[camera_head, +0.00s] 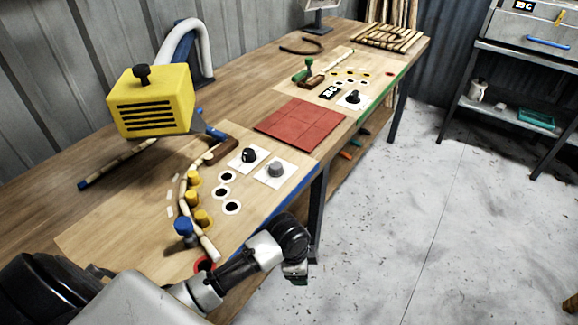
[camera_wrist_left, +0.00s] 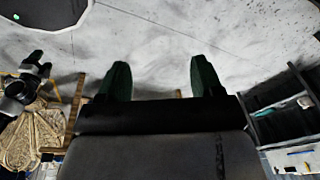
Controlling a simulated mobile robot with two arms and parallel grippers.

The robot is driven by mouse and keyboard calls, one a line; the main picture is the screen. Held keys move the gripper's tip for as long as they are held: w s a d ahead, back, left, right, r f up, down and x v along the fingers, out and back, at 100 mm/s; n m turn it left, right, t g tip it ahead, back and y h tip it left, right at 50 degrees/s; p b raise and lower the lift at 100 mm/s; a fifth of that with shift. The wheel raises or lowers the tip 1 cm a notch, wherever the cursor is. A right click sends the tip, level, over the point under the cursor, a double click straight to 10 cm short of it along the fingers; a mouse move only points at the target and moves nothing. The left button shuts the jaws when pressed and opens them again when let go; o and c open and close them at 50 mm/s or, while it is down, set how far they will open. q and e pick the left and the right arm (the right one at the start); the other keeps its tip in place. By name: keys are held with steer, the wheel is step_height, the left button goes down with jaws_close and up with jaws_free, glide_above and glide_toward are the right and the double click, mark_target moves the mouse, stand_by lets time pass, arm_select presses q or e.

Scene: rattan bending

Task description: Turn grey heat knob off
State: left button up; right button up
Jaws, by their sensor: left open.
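The grey knob (camera_head: 275,169) sits on a white square plate near the blue-edged front of the table (camera_head: 170,120). A black knob (camera_head: 249,155) sits on its own plate just behind and left of it. I cannot read the grey knob's setting. My left gripper (camera_head: 296,278) hangs beyond the table's front edge, nearer to me than the grey knob and apart from it. In the left wrist view its two dark green fingers (camera_wrist_left: 160,82) are spread with nothing between them. A dark jointed shape (camera_wrist_left: 28,85) at that view's left may be my right arm; its jaws are unclear.
A yellow heater box (camera_head: 150,100) with a white hose stands behind the board. A rattan stick (camera_head: 183,205) curves around yellow pegs (camera_head: 193,198). A red mat (camera_head: 300,122) separates this board from a second one. Open floor (camera_head: 440,210) lies to the right.

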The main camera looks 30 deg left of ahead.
arm_select(q)
steer(key=w+a+r+m+y, duration=0.1)
steer(key=w+a+r+m, duration=0.3)
steer(key=w, duration=0.4)
steer(key=m+g, duration=0.2)
steer(key=m, duration=0.2)
glide_toward(275, 165)
steer(key=shift+y, duration=0.4)
steer(key=d+f, duration=0.1)
steer(key=d, duration=0.1)
steer(key=s+d+f, duration=0.1)
steer(key=d+f, duration=0.1)
steer(key=s+d+f, duration=0.1)
steer(key=d+f, duration=0.1)
steer(key=shift+s+f, duration=0.1)
steer(key=shift+f, duration=0.1)
steer(key=w+a+r+m, duration=0.1)
steer(key=w+a+r, duration=0.1)
steer(key=a+r, duration=0.4)
steer(key=f, duration=1.1)
steer(key=shift+w+d+p, duration=0.1)
steer(key=shift+d+p, duration=0.15)
steer(key=shift+p, duration=0.1)
steer(key=shift+c, duration=0.5)
steer(key=c, duration=0.8)
steer(key=shift+r, duration=0.1)
steer(key=shift+c, duration=0.2)
